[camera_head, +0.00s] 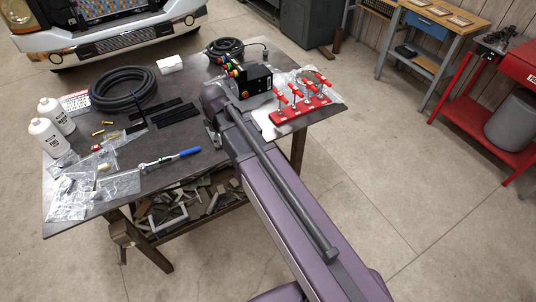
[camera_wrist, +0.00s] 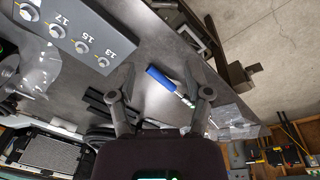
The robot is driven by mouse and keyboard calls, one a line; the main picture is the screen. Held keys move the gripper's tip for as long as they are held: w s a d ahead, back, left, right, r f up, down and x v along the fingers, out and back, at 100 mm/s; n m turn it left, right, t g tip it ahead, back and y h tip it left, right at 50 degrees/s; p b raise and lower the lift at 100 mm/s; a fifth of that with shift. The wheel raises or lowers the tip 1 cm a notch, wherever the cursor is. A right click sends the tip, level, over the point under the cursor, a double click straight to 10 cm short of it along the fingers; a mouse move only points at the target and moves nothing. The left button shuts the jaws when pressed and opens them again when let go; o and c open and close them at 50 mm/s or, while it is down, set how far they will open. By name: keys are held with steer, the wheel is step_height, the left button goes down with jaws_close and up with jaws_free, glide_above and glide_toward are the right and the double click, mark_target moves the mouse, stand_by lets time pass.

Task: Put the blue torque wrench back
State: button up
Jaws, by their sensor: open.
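The torque wrench (camera_head: 170,158) has a blue handle and a metal shaft. It lies on the dark table top (camera_head: 190,175), towards the front edge. In the wrist view its blue handle (camera_wrist: 161,79) shows between the two fingers, with the shaft running to the lower right. My gripper (camera_wrist: 160,82) is open and empty above it. The fingers look apart from the handle; the height gap is hard to judge. In the head view my arm hides most of the gripper.
A grey board (camera_wrist: 75,30) marked 17, 15 and 13 is at upper left in the wrist view. A red rack (camera_head: 300,108) stands at the table's right. Clear plastic bags (camera_head: 85,188), white bottles (camera_head: 48,138) and a coiled black hose (camera_head: 122,88) lie left.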

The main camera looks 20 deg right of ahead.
steer(key=s+d+m+g, duration=0.1)
steer(key=s+d+m, duration=1.1)
steer(key=d, duration=0.1)
steer(key=shift+d, duration=0.3)
